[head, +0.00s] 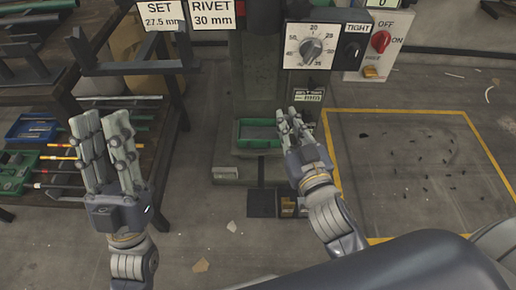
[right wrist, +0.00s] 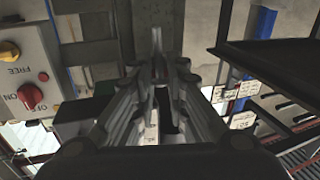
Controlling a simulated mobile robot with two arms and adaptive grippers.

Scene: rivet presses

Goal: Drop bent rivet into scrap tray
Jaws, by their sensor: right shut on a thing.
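My right gripper (head: 291,114) is in front of the press, just right of a small green tray (head: 260,144) at the press's foot. In the right wrist view its fingers (right wrist: 158,62) are closed together, with a thin pale metal piece (right wrist: 157,38) at their tips. It looks like the rivet, but whether it is bent is too small to tell. Nothing legible marks the green tray as the scrap tray. My left gripper (head: 98,118) is at the left, fingers up and apart, with nothing between them.
The press carries a round dial (head: 311,49) and a control box (head: 380,45) with a red knob. A bench (head: 165,140) with a blue bin (head: 35,128) and rods stands left. A yellow-outlined floor area (head: 400,150) with dark scraps lies right.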

